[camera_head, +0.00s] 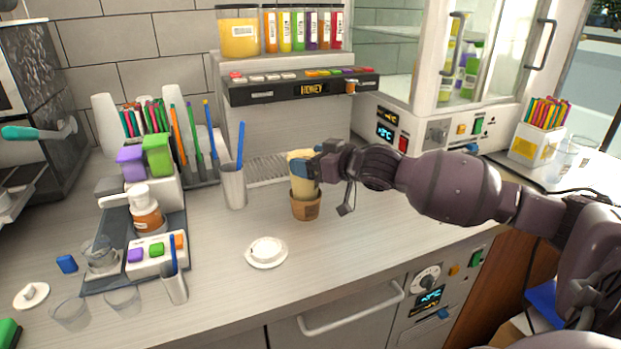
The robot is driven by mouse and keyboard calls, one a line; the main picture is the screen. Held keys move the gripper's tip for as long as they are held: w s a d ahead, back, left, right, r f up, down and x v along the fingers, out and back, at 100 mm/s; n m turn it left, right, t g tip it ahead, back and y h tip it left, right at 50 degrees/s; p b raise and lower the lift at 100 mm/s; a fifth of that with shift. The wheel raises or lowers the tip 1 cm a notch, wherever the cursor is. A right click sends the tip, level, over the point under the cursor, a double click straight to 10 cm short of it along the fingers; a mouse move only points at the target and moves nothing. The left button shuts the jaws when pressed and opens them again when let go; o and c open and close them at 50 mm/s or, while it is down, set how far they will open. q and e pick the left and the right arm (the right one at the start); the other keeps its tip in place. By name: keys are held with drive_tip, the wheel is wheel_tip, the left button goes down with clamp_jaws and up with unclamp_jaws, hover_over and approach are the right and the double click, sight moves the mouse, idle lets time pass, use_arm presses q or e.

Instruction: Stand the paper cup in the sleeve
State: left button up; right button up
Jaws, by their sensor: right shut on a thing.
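The paper cup (300,184), pale yellow, is upright or nearly so on the counter's middle. The sleeve (306,209), a short brown ring-like holder with a darker mark, stands on the counter directly below it. The cup's lower end meets the sleeve's rim; I cannot tell how far inside it sits. My right gripper (306,170) reaches in from the right and is shut on the upper part of the cup, hiding some of it. My left gripper is not in view.
A white lid (266,252) lies left of the sleeve. A grey cup with a blue straw (233,187) stands behind left. The dispenser (303,87) rises behind. Clear cups and a bottle tray crowd the left; the front counter is free.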

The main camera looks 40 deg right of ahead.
drive_tip(key=shift+f, duration=0.55)
wheel_tip(320, 180, down, 3)
drive_tip(key=shift+f+b, duration=0.1)
drive_tip(key=shift+b, duration=0.25)
drive_tip(key=shift+f, duration=0.3)
drive_tip(key=o, duration=1.3)
drive_tip(key=shift+c, duration=0.2)
